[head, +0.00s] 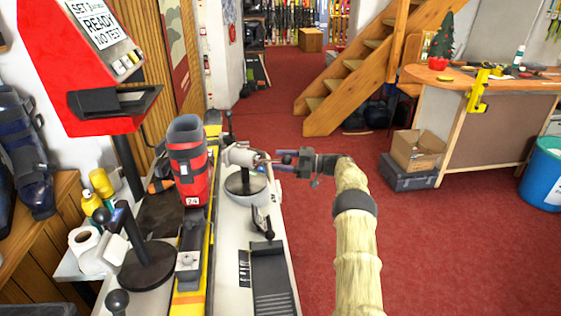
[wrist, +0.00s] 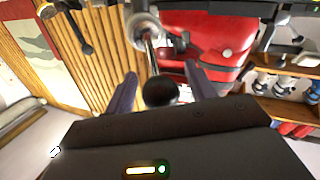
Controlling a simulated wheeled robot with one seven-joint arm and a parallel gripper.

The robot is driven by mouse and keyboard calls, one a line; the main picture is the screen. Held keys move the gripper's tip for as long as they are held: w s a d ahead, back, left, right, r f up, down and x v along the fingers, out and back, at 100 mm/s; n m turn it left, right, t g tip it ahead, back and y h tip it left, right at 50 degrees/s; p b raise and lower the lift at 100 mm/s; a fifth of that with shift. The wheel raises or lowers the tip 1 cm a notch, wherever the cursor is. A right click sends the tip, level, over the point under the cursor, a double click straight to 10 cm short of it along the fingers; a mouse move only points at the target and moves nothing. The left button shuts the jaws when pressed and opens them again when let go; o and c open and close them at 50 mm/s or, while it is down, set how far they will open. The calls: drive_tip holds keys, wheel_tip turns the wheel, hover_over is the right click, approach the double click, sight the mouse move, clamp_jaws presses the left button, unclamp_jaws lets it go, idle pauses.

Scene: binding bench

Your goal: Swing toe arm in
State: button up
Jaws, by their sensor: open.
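The toe arm is a thin metal rod with a black ball knob; in the wrist view the knob (wrist: 160,92) sits between my finger pads, and the rod (wrist: 150,55) runs up to a pale cylindrical head. In the head view this head (head: 240,154) stands on the bench's right side, above a round dark-topped base (head: 246,182), and the toe arm points right toward my gripper. My gripper (head: 276,160) is open around the knob; I cannot tell whether either finger touches it. A red ski boot (head: 187,165) stands upright on a yellow ski (head: 192,265), left of the head.
A red test machine (head: 85,70) with a screen reading "READY" stands behind the bench's left side. A second dark stand (head: 147,265) and a paper roll (head: 85,242) are at the front left.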

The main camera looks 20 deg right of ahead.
drive_tip(key=b+v, duration=0.2)
drive_tip(key=v, duration=1.5)
drive_tip(key=shift+f, duration=0.1)
